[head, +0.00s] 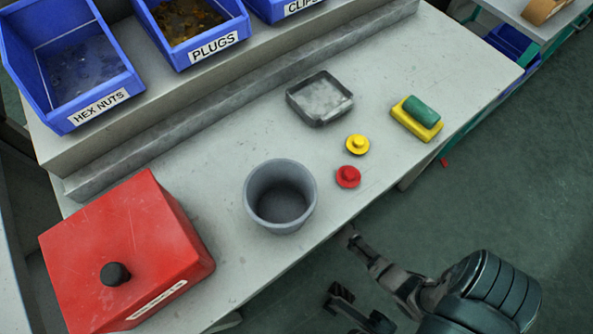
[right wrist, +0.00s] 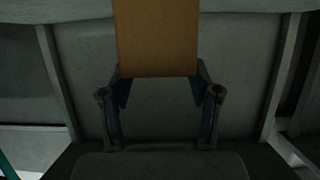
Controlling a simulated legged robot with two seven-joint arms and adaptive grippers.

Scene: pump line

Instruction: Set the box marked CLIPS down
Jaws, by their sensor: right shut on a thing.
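In the right wrist view a plain brown, box-like thing (right wrist: 157,38) sits between the fingertips of my right gripper (right wrist: 160,80), which is shut on it. No marking shows on its visible face. In the head view my right gripper (head: 343,266) is at the lower right, just off the front edge of the bench; the brown thing cannot be made out there. A blue bin (head: 264,12) with a label that seems to read CLIPS stands on the raised shelf, cut off by the top edge. My left gripper is not in view.
The bench (head: 225,150) holds a red box (head: 140,235), a grey cup (head: 281,195), a grey tray (head: 320,98), red (head: 348,177) and yellow (head: 357,144) knobs, and a yellow-green block (head: 417,118). The bench's right end is clear.

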